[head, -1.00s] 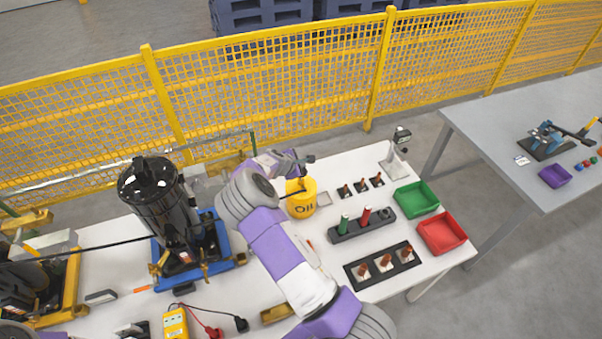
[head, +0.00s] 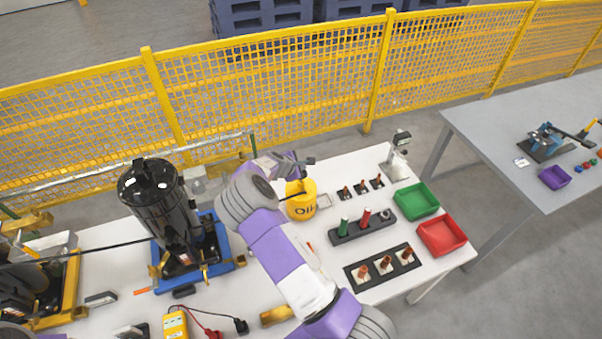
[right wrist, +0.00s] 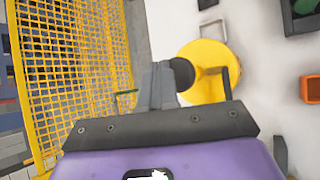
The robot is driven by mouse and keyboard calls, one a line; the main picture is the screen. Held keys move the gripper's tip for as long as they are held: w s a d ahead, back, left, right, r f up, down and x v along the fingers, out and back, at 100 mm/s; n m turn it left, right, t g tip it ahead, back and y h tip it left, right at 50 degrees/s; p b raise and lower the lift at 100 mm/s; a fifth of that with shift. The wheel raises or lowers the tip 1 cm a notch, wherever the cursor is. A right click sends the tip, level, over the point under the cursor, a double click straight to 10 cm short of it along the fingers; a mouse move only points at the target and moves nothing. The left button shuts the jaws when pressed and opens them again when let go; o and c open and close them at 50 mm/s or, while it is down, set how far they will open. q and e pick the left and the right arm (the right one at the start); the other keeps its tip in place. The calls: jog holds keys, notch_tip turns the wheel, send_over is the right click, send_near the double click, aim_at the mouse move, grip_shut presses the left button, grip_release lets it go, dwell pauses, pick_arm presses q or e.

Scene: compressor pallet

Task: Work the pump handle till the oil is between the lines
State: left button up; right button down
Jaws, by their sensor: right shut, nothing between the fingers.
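The yellow oil can (head: 301,208), marked "Oil", stands upright on the white table beside the black compressor (head: 155,202). My right gripper (head: 303,162) is shut and empty, just above and behind the can. In the right wrist view its grey fingers (right wrist: 158,86) are beside a dark round knob (right wrist: 182,73) at the can's left edge; I cannot tell if they touch. The can (right wrist: 207,66) also shows there from above, with a dark bar at its right. I cannot make out an oil level or its lines. My left gripper is not in view.
A rack with green and red cylinders (head: 362,227), a green tray (head: 416,200) and a red tray (head: 441,237) lie right of the can. A yellow meter (head: 175,323) with leads is at the front. A yellow mesh fence (head: 270,105) runs behind the table.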

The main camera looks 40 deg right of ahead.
dwell(0.8)
jog(key=shift+f+b, duration=0.45)
jog(key=shift+f+b, duration=1.4)
jog(key=shift+f, duration=0.35)
dwell(1.2)
jog(key=shift+a+r, duration=0.1)
jog(key=shift+r, duration=0.05)
dwell(0.3)
jog(key=shift+r+p, duration=1.3)
jog(key=shift+r, duration=0.7)
jog(key=shift+r+p, duration=1.65)
jog(key=shift+r, duration=0.9)
